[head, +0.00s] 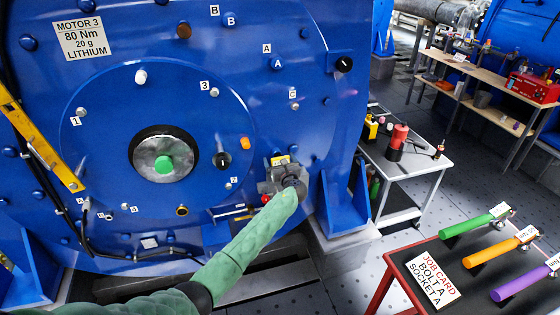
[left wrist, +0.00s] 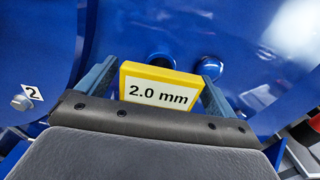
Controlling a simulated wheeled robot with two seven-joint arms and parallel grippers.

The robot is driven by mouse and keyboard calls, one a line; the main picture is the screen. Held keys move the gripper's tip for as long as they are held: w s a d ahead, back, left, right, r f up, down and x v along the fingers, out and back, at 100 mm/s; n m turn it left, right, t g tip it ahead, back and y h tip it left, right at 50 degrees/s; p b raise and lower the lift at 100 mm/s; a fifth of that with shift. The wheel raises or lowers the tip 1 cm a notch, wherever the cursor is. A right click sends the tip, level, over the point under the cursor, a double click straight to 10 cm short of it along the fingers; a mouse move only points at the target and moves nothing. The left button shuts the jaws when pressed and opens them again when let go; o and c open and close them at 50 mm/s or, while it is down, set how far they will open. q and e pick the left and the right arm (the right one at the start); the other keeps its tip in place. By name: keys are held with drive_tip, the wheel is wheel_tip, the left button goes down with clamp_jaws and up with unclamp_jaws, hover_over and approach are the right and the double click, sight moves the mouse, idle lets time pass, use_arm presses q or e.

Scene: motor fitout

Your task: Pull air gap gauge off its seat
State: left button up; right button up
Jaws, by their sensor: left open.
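The air gap gauge is a yellow block with a white "2.0 mm" label (left wrist: 158,92), seen in the left wrist view. In the head view a small yellow part of it (head: 280,160) shows at the lower right of the blue motor face (head: 225,45). My left gripper (head: 279,168) is at the gauge, reaching in from below. In the left wrist view its two fingers (left wrist: 160,82) are open, one on each side of the gauge. I cannot tell whether they touch it. The gauge's seat is hidden behind it. My right gripper is not in view.
A numbered round cover with a green-centred hub (head: 164,164) is left of the gripper. A red knob (head: 265,199) is close beside it. A blue support foot (head: 342,205) stands to the right. A red-edged table (head: 400,268) with coloured-handled tools is at the lower right.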

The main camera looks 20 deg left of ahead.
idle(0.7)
use_arm(q)
drive_tip(key=shift+c, duration=0.4)
drive_tip(key=c, duration=1.1)
drive_tip(key=shift+c, duration=0.6)
drive_tip(key=p+v, duration=0.3)
drive_tip(key=v, duration=0.3)
drive_tip(key=shift+p, duration=0.35)
drive_tip(key=p+v, duration=0.8)
drive_tip(key=v, duration=1.4)
idle(0.6)
